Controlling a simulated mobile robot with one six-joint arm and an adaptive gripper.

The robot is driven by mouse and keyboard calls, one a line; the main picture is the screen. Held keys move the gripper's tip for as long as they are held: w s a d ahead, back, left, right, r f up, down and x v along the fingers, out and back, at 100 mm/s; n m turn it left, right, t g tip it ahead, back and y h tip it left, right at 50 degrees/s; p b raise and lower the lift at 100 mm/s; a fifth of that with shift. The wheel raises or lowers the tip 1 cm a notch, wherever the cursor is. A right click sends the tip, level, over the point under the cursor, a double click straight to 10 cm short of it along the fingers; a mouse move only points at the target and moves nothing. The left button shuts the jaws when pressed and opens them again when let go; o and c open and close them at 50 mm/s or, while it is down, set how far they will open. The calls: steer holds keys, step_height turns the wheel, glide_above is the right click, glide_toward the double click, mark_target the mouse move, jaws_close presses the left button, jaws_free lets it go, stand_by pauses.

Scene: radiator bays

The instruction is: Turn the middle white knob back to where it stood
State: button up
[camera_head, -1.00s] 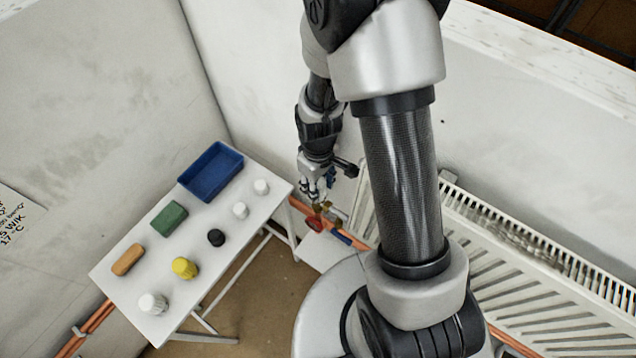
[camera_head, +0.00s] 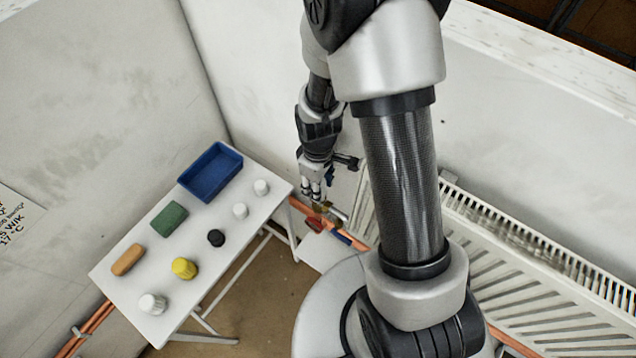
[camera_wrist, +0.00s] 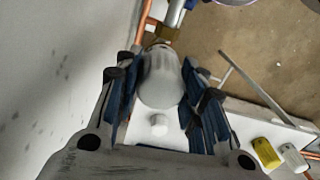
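A white ribbed knob (camera_wrist: 160,78) sits on a brass fitting (camera_wrist: 157,38) in the wrist view. My gripper (camera_wrist: 160,85) has its blue-padded fingers on either side of this knob. A narrow gap shows on the left; on the right the pad looks close, and contact is unclear. In the head view my gripper (camera_head: 313,193) hangs just above the brass fitting (camera_head: 322,208) by the wall; the knob is hard to make out among the fingers. Its turn angle cannot be read.
A white table (camera_head: 130,285) at left holds a blue tray (camera_head: 238,158), green block (camera_head: 169,218), orange block (camera_head: 127,259) and black (camera_head: 216,237), yellow (camera_head: 185,268) and white (camera_head: 153,303) knobs. Red (camera_head: 314,225) and blue (camera_head: 341,238) handles and a radiator (camera_head: 540,270) are near the fitting.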

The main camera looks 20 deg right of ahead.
steer(key=o, duration=0.4)
steer(key=shift+o, duration=0.2)
step_height(320, 180, up, 12)
stand_by(0.5)
steer(key=shift+r, duration=0.1)
steer(key=s+r+m+t, duration=0.4)
steer(key=s+r+m, duration=0.4)
steer(key=s+r, duration=0.7)
step_height(320, 180, up, 3)
steer(key=shift+f+t, duration=0.2)
steer(key=shift+t, duration=0.1)
